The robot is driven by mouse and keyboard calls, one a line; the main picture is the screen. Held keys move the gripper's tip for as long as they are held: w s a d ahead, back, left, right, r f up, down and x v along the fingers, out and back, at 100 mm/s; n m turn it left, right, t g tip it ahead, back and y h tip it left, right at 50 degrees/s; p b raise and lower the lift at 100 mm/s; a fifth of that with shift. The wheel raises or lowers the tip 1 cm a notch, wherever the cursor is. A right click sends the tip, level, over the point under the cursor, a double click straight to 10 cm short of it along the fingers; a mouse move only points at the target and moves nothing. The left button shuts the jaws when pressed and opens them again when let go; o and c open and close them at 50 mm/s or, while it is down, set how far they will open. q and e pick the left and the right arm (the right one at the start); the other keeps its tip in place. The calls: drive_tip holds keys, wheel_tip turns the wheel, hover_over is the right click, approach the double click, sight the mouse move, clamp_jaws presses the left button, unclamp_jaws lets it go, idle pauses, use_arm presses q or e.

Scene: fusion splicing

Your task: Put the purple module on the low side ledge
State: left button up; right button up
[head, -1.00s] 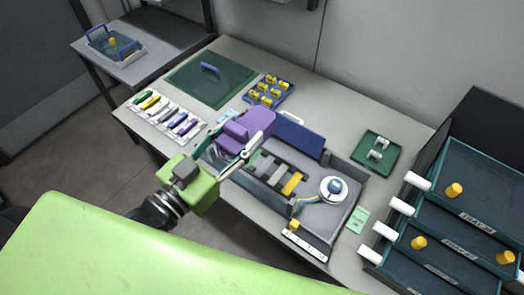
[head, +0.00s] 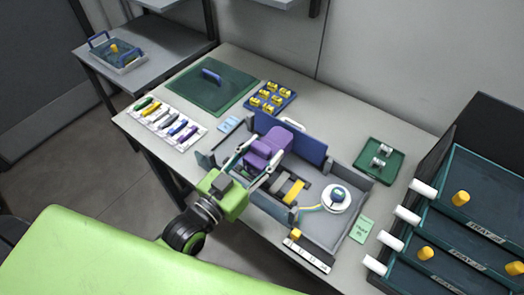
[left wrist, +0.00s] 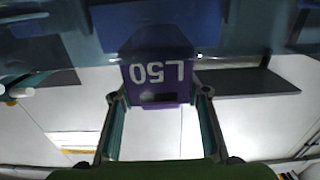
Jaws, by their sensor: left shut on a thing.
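The purple module (head: 272,142) is held by my left gripper (head: 259,160) over the open workstation tray in the middle of the table. The gripper is shut on it, one finger on each side. A grey side ledge (head: 172,45) adjoins the table at the back left. My right gripper is not in view.
The grey workstation tray (head: 325,232) has a blue upright panel (head: 290,138) behind the module. A blue-handled basket (head: 118,58) stands on the ledge's left part; its right part is bare. Stacked dark trays (head: 480,200) stand at the right.

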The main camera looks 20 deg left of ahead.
use_arm(q)
drive_tip(key=shift+f, duration=0.55)
drive_tip(key=o, duration=1.3)
drive_tip(key=shift+c, duration=0.2)
